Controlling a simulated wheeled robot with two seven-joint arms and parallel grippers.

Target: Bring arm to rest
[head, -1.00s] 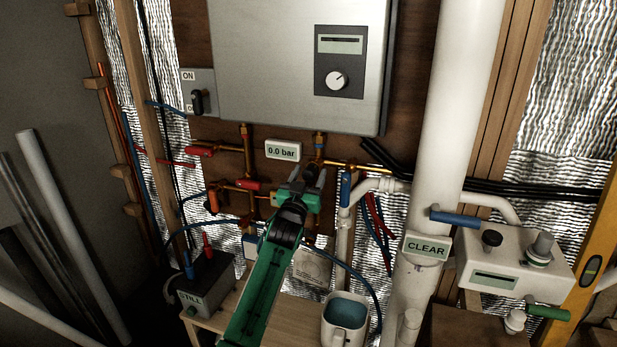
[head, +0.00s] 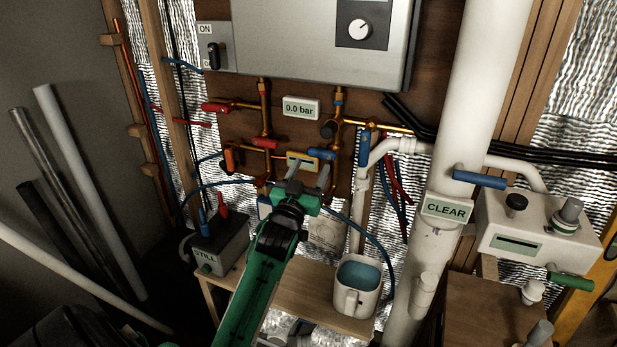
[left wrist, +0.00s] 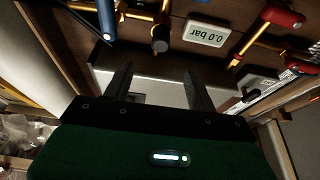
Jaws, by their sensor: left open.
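My left arm comes up from the bottom of the head view, and its gripper (head: 301,184) is in front of the pipework below the heater. The fingers are open and apart, with nothing seen between them. In the left wrist view the two dark fingers (left wrist: 158,88) also stand apart and empty. The grey heater (head: 310,45) hangs on the brown board above. A display (head: 300,107) below it reads 0.0 bar. My right gripper is not in view.
A small wooden bench (head: 290,292) carries a cup of bluish liquid (head: 357,285) and a grey box marked STILL (head: 218,248). A white pipe with a CLEAR sign (head: 446,208) and a white unit (head: 535,225) stand at right. Loose pipes (head: 90,180) lean at left.

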